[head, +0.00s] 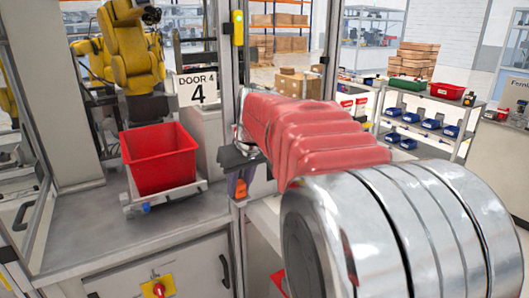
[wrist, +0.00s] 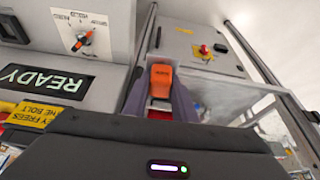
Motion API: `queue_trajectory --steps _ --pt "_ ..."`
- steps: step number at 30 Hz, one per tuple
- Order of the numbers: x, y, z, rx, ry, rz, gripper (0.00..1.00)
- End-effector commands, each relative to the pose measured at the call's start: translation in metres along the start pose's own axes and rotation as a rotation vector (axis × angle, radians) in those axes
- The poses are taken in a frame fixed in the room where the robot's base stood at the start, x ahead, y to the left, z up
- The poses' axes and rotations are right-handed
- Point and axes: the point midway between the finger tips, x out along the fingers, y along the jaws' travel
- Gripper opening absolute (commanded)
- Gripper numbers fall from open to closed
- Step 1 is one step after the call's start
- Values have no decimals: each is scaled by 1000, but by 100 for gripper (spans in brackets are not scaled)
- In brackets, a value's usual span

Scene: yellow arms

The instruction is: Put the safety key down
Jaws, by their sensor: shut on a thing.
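The safety key (wrist: 161,76) is an orange block with a silver part below it, between the two fingers in the wrist view. My gripper (wrist: 160,98) is shut on it. In the head view, my gripper (head: 240,158) is a dark shape at the end of my arm, in front of the cell's corner post. A small orange piece, seemingly the same key (head: 240,188), shows just below it. I cannot tell whether the key touches anything besides the fingers.
The wrist view shows a READY panel (wrist: 45,80), a rotary switch (wrist: 85,38) and a box with a red button (wrist: 204,49).

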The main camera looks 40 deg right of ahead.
Motion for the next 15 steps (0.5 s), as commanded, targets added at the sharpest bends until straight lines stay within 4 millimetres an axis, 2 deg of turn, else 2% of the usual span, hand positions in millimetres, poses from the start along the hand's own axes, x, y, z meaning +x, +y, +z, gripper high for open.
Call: queue_trajectory --steps 1,3,15 --pt "20 -17 5 -11 -7 -5 0" --pt "45 -37 10 -17 -7 -6 0" --pt "185 -152 43 -55 -7 -14 0"
